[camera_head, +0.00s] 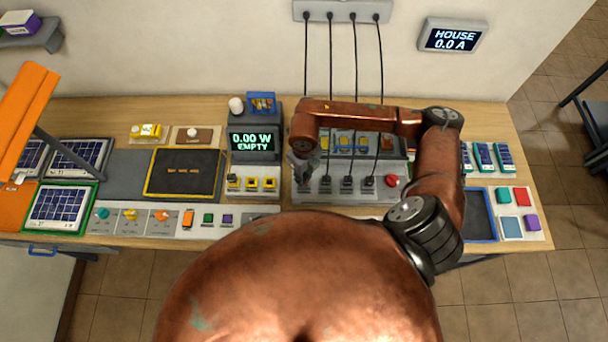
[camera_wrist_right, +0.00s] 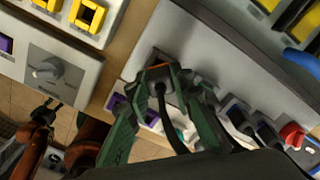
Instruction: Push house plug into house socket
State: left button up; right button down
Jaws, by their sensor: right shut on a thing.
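My right gripper (camera_head: 303,172) is at the left end of the grey socket panel (camera_head: 340,196). In the right wrist view its green fingers (camera_wrist_right: 162,82) are shut on a dark plug with a brown-orange face and a black cable, which I take as the house plug (camera_wrist_right: 159,74). The plug is at the panel's surface; I cannot tell whether it is seated. The house socket is hidden under the plug and fingers. What looks like my left gripper (camera_wrist_right: 44,112) shows small and dark low in the wrist view; its jaws are unclear.
Other plugs (camera_head: 348,182) with cables stand in the panel to the right, near a red button (camera_head: 392,181). The HOUSE display (camera_head: 450,38) reads 0.0 A. A meter (camera_head: 252,141) reading 0.00 W EMPTY stands left of the gripper. Cables hang from a wall strip (camera_head: 342,12).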

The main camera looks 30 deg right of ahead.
aim_at(304, 175)
jog(key=shift+w+b, duration=0.1)
jog(key=shift+b, duration=0.4)
dwell(1.1)
jog(key=shift+f+b, duration=0.55)
jog(key=shift+f, duration=0.1)
jog(key=c, duration=2)
grip_release()
jog(key=shift+r, duration=0.1)
jog(key=shift+r+p, duration=2.75)
jog(key=shift+r, duration=2.7)
